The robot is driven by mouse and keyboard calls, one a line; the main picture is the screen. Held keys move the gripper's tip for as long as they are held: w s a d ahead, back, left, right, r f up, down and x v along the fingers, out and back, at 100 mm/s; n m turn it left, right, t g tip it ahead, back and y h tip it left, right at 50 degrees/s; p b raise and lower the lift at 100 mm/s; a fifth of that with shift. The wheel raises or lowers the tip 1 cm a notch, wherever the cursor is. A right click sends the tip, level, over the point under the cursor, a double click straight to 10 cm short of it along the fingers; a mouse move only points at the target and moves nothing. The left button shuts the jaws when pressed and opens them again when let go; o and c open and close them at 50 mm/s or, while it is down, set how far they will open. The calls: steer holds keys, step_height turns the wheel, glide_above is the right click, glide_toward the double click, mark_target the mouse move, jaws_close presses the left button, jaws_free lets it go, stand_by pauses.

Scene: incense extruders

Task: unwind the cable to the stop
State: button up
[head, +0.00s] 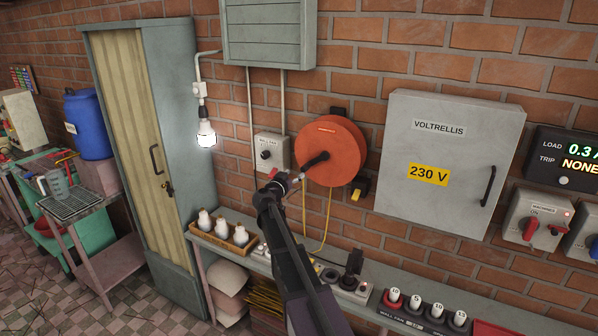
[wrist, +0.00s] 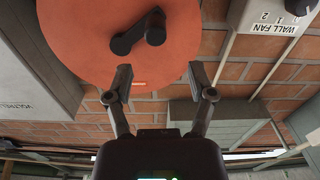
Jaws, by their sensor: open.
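An orange cable reel (head: 335,150) hangs on the brick wall, with a black crank (head: 315,161) across its face. In the wrist view the reel (wrist: 90,40) fills the upper left and the crank (wrist: 138,33) lies beyond the fingertips. A yellow cable (head: 328,222) hangs from below the reel to the bench. A black and yellow piece (head: 358,188) sits at the reel's lower right. My gripper (wrist: 159,78) is open and empty, its fingers spread before the reel, apart from the crank in the wrist view. In the head view my gripper (head: 291,181) is just left of and below the crank.
A wall fan switch box (head: 270,152) is close at left, and a grey 230 V cabinet (head: 445,155) is at right.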

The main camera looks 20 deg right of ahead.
steer(key=shift+v, duration=1.55)
